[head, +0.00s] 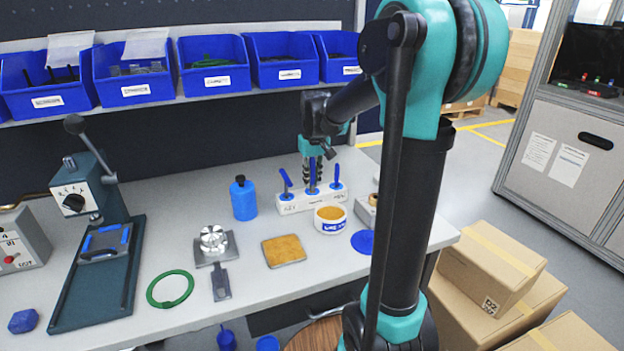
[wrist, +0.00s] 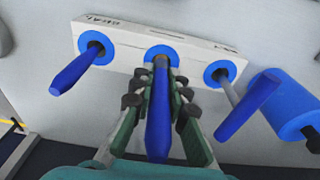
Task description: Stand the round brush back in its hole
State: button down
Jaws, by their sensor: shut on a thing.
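A white holder block (head: 300,203) with three blue-rimmed holes stands on the bench; the wrist view shows it from above (wrist: 118,46). My gripper (wrist: 159,88) is shut on the middle blue-handled brush (wrist: 158,125), whose lower end meets the middle hole (wrist: 160,53). It looks upright in the head view (head: 312,176). Its bristles are hidden, so I cannot tell its shape or how deep it sits. Another blue-handled tool (wrist: 76,72) leans in one outer hole, and one (wrist: 247,108) leans in the other. In the head view my gripper (head: 312,167) is above the holder.
A blue bottle (head: 243,199) stands close beside the holder. An open white tub (head: 330,218) is just in front of it, with a blue lid (head: 363,242) near. A tan pad (head: 284,250), metal fixture (head: 214,243) and green ring (head: 170,289) lie further forward. Blue bins (head: 213,66) line the shelf behind.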

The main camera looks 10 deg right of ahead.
jog(key=c, duration=1.4)
grip_release()
jog(key=shift+r, duration=0.1)
jog(key=r, duration=0.4)
jog(key=s+r, duration=0.1)
jog(key=r, duration=0.6)
jog(key=shift+s+d+r, duration=0.15)
jog(key=shift+s+r, duration=0.05)
jog(key=shift+r, duration=0.15)
